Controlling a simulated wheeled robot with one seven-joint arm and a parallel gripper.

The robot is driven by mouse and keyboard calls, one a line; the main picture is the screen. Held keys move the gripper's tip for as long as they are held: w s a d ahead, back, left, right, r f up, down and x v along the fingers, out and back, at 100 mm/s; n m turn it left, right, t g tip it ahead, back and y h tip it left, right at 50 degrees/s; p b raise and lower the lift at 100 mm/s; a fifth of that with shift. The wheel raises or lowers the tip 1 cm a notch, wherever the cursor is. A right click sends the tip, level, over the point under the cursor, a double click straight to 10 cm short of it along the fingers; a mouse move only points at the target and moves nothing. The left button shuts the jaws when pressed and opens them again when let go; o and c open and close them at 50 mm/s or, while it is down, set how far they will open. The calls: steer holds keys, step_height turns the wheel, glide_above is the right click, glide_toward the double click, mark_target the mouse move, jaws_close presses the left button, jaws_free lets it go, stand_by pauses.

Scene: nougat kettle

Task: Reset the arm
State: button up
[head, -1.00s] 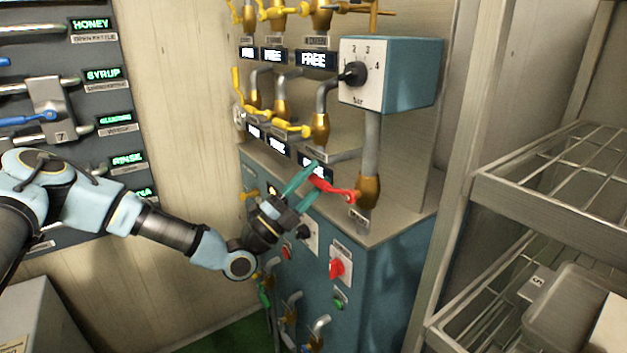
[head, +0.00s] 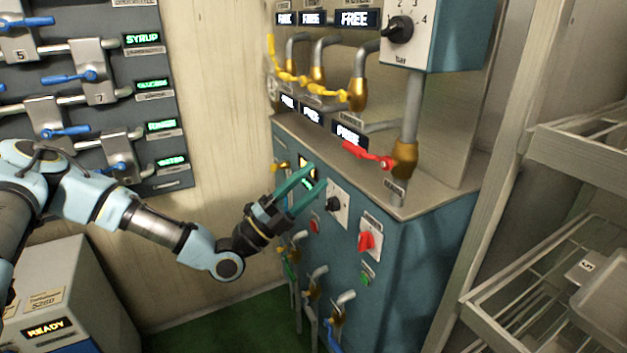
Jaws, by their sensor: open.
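My gripper (head: 308,187) has teal fingers spread apart with nothing between them. It is in front of the blue cabinet (head: 420,255), near its small green-lit display and the black knob (head: 333,203). The arm reaches in from the left, bent at the wrist. The red-handled valve (head: 368,155) on the cabinet top is above and right of the fingers, apart from them. Whether the fingertips touch the cabinet front cannot be told.
A red switch (head: 366,241) sits on the cabinet front, with pipes and taps below. A wire shelf (head: 530,290) stands at the right. A panel with blue-handled valves (head: 70,130) hangs at the left. A grey box with a READY display (head: 60,285) stands lower left. Green floor shows between.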

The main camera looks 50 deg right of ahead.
stand_by(0.4)
steer(key=s+a+f+m+g+y, duration=0.3)
steer(key=s+a+m+g+y, duration=0.3)
steer(key=m+y, duration=0.5)
steer(key=w+a+f+m+t+y, duration=0.2)
steer(key=a+f+m+y, duration=0.1)
steer(key=a+m, duration=0.4)
steer(key=w+a+f+m+t+y, duration=0.1)
steer(key=w+a+f+m+y, duration=0.2)
steer(key=a, duration=0.5)
steer(key=w+a+r+m+t+y, duration=0.2)
steer(key=w+a+m+t, duration=0.2)
steer(key=a, duration=0.5)
steer(key=w+a+r+m+t+y, duration=0.2)
steer(key=w+a+r+m+t, duration=0.1)
steer(key=a, duration=0.6)
steer(key=w+a+r+m+t+y, duration=0.2)
steer(key=w+a+m+t, duration=0.2)
steer(key=a, duration=0.5)
steer(key=shift+w+a+r+m+t+y, duration=0.15)
steer(key=shift+w+r+m+t+y, duration=0.2)
steer(key=shift+w+m, duration=0.75)
